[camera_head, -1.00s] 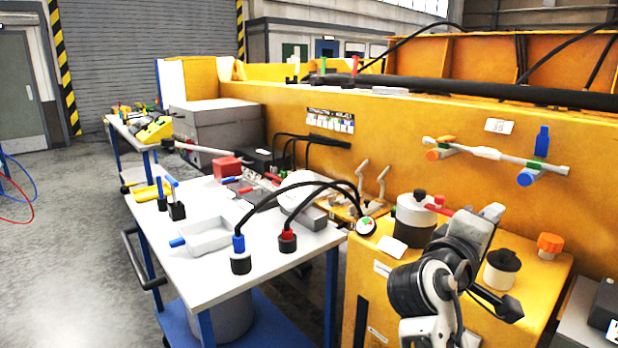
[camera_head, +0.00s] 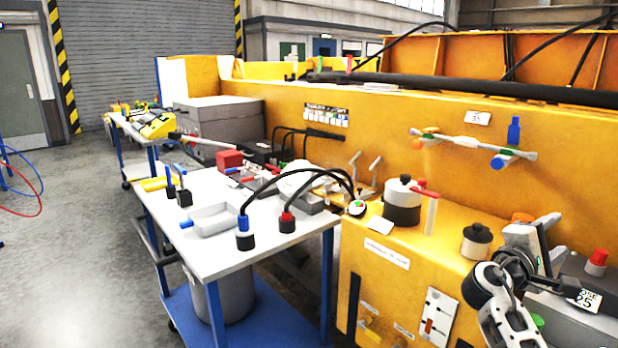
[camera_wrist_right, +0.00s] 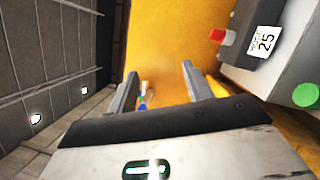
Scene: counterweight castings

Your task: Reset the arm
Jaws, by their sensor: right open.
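My right arm comes in at the lower right of the head view, with its white and black links bent. My right gripper (camera_head: 553,241) is at the arm's upper end, in front of the yellow machine (camera_head: 385,145) and beside a grey box (camera_head: 592,275) with a "25" label. In the right wrist view the two grey fingers of my right gripper (camera_wrist_right: 160,90) stand apart with nothing between them. The yellow surface shows beyond them. My left gripper is not in view.
A black-lidded pot (camera_head: 476,241) and a larger white and black canister (camera_head: 402,204) stand on the yellow ledge left of my right arm. A red-topped knob (camera_head: 597,259) is close on the right. A white-topped cart (camera_head: 255,254) with cabled plugs stands further left.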

